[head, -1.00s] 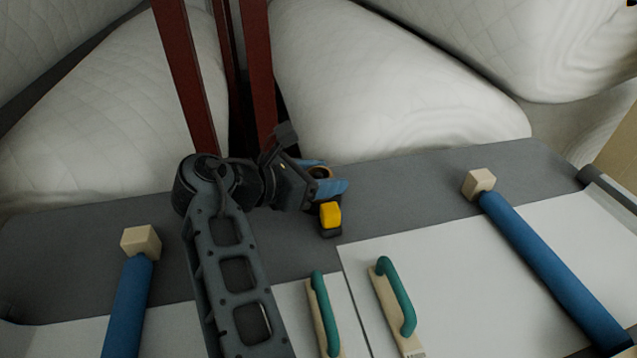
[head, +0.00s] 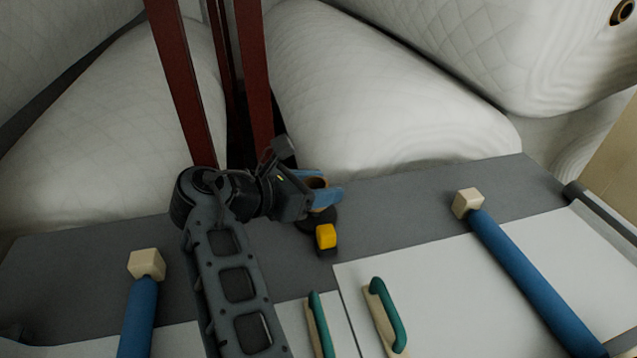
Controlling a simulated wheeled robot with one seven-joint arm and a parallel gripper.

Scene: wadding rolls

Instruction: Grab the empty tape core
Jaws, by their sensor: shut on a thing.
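The empty tape core (head: 317,183) is a small brown ring seen between the blue fingers of my gripper (head: 324,194). The gripper is shut on it, just above the dark grey table near its back edge. A dark round shape lies below the fingers, apparently on the table. The fingers and gripper body hide much of the core's side, and I cannot tell how far it is off the table.
A yellow-topped block (head: 326,238) stands just in front of the gripper. Two green-handled floats (head: 386,315) lie nearer, by white sheets (head: 440,275). Blue rollers (head: 530,275) with pale end blocks lie left and right. Red posts (head: 255,80) and large white rolls (head: 390,95) stand behind.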

